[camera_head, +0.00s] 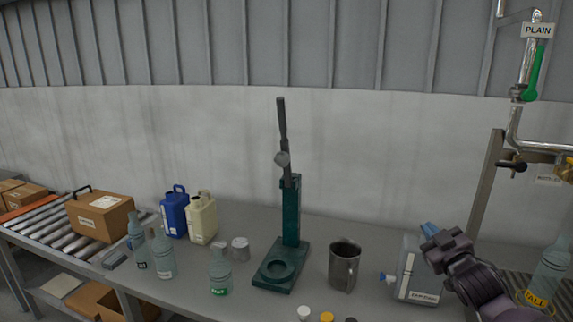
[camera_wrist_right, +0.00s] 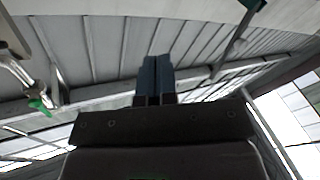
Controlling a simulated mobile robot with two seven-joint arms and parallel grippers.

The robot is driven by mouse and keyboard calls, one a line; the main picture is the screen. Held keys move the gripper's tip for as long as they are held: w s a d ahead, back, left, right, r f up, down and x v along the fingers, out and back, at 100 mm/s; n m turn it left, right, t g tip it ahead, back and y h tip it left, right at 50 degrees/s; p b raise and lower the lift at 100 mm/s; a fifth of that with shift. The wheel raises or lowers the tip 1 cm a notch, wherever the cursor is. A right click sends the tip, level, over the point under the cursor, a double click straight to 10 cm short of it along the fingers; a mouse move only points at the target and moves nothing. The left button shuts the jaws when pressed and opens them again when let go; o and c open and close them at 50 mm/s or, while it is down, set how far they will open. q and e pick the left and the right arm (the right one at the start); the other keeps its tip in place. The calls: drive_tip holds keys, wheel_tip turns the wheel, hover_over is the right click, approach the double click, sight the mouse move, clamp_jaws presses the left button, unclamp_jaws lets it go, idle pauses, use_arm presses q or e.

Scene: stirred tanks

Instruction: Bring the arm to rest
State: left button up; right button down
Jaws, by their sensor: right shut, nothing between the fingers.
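My right gripper (camera_head: 428,229) is at the lower right of the head view, held up in front of a pale jug (camera_head: 408,268) with a blue cap. Its blue fingers point up and to the left. In the right wrist view the two fingers (camera_wrist_right: 155,75) lie together, shut with nothing between them, against the wall and roof. My right arm comes in from the lower right corner. My left arm and gripper are not in view.
A green press (camera_head: 291,215) with a raised lever stands mid-bench. A metal mug (camera_head: 343,265) stands between it and the jug. Bottles, a blue can (camera_head: 174,214) and a cream can (camera_head: 202,217) stand left. Pipes (camera_head: 515,125) rise at right.

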drive_tip(key=s+a+f+m+g+h, duration=0.1)
drive_tip(key=s+a+f+m+g, duration=0.2)
drive_tip(key=s+f, duration=1.3)
drive_tip(key=s+a+f+m+g+h+b, duration=0.1)
drive_tip(key=s+a+f+m+g, duration=0.2)
drive_tip(key=s+f, duration=1.3)
drive_tip(key=s+g, duration=0.1)
drive_tip(key=s, duration=0.1)
drive_tip(key=shift+s+h, duration=0.3)
drive_tip(key=shift+h, duration=0.1)
drive_tip(key=shift+f, duration=0.1)
